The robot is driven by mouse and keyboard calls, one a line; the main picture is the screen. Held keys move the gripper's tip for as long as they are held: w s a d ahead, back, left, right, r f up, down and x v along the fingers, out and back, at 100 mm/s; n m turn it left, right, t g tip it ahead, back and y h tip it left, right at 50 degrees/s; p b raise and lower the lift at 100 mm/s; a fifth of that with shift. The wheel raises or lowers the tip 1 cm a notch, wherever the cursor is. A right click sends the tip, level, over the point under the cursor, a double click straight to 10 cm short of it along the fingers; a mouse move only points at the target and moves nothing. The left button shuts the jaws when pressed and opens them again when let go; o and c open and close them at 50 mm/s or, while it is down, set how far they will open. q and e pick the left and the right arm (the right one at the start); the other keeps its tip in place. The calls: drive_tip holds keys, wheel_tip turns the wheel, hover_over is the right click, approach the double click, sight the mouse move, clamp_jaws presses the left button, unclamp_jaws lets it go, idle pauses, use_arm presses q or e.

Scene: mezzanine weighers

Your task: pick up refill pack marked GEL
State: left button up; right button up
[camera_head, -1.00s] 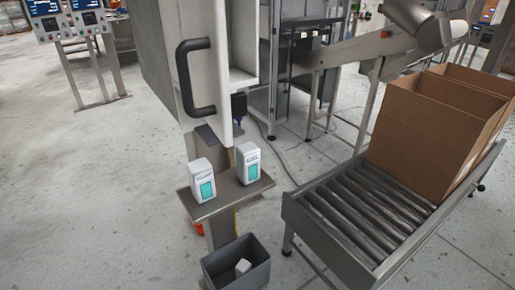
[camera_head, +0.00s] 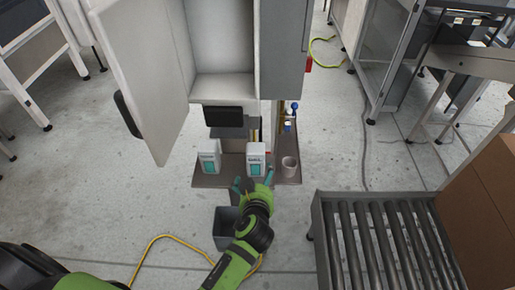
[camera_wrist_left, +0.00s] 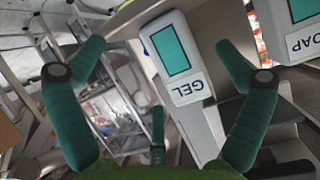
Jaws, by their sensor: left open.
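The refill pack marked GEL (camera_head: 256,161) is a white pack with a teal panel, standing upright at the right of two packs on a small shelf (camera_head: 228,181). Its label reads clearly in the left wrist view (camera_wrist_left: 197,88). The other pack (camera_head: 209,158) stands to its left; the left wrist view shows part of its label, "OAP" (camera_wrist_left: 303,40). My left gripper (camera_head: 253,181) is open and empty, just in front of the GEL pack. In the left wrist view the pack shows between and beyond its fingers, without visible contact. My right gripper is not in view.
A cup (camera_head: 289,167) stands right of the GEL pack. A cabinet with an open door (camera_head: 140,75) hangs above the shelf. A grey bin (camera_head: 224,238) stands below. A roller conveyor (camera_head: 372,245) with a cardboard box (camera_head: 488,200) is at the right.

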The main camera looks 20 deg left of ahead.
sight(260, 162)
use_arm(q)
drive_tip(key=shift+n+t+y, duration=0.3)
drive_tip(key=shift+t, duration=0.1)
drive_tip(key=r, duration=0.1)
drive_tip(key=w+r, duration=0.2)
drive_tip(key=shift+a+r+p, duration=0.2)
drive_tip(key=shift+a+p, duration=0.2)
drive_tip(key=shift+w+a+f, duration=0.1)
drive_tip(key=shift+w+f, duration=0.05)
drive_tip(key=shift+w, duration=0.15)
drive_tip(key=x, duration=0.1)
drive_tip(key=p+x, duration=0.1)
drive_tip(key=x, duration=0.1)
drive_tip(key=p+x, duration=0.1)
drive_tip(key=shift+w+d, duration=0.2)
drive_tip(key=shift+w, duration=0.1)
drive_tip(key=shift+w+a+f, duration=0.15)
drive_tip(key=shift+w+f, duration=0.15)
drive_tip(key=shift+w, duration=0.05)
drive_tip(key=shift+r, duration=0.1)
drive_tip(key=c, duration=1.4)
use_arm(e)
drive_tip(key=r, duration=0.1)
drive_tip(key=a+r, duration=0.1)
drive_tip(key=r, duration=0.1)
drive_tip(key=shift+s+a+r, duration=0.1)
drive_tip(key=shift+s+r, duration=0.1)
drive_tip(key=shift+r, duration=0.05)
